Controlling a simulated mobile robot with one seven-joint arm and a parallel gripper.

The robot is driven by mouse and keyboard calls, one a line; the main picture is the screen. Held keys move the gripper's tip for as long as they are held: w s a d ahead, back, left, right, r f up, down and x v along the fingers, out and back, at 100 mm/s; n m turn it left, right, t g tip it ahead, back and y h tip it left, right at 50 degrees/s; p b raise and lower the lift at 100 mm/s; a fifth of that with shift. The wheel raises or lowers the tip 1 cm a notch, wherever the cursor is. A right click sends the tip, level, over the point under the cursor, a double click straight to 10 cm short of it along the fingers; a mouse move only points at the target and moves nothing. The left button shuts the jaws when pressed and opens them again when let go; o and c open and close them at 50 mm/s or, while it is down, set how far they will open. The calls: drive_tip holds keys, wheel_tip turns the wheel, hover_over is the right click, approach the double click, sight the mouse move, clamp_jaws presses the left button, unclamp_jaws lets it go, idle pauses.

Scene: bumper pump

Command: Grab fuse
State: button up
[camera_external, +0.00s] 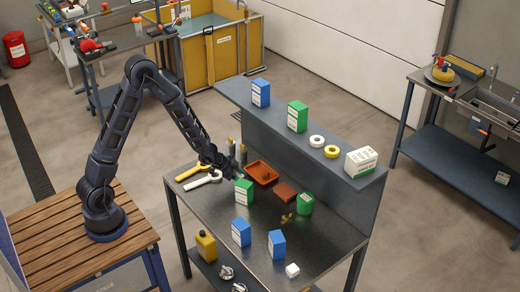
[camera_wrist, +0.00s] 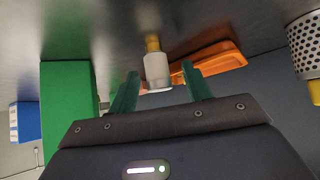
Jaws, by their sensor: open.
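The fuse looks to be the small white cylinder with a brass end (camera_wrist: 156,68) in the wrist view. It shows just beyond and between the two green fingertips of my gripper (camera_wrist: 162,88), which are apart. I cannot tell whether either finger touches it. In the external view my gripper (camera_external: 231,166) is low over the dark workbench (camera_external: 300,250), left of the orange tray and behind a green box. The fuse cannot be made out there.
A green box (camera_wrist: 69,100) stands close left of my fingers in the wrist view. The orange tray (camera_wrist: 218,57) lies behind the fuse. A perforated cylinder (camera_wrist: 307,45) is at the right. White and yellow wrenches (camera_external: 203,183) and blue boxes (camera_external: 241,232) are on the bench.

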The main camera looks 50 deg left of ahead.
drive_tip(key=shift+x, duration=0.95)
drive_tip(key=c, duration=1.1)
drive_tip(key=shift+o, duration=0.2)
drive_tip(key=shift+s, duration=0.1)
wheel_tip(320, 180, up, 20)
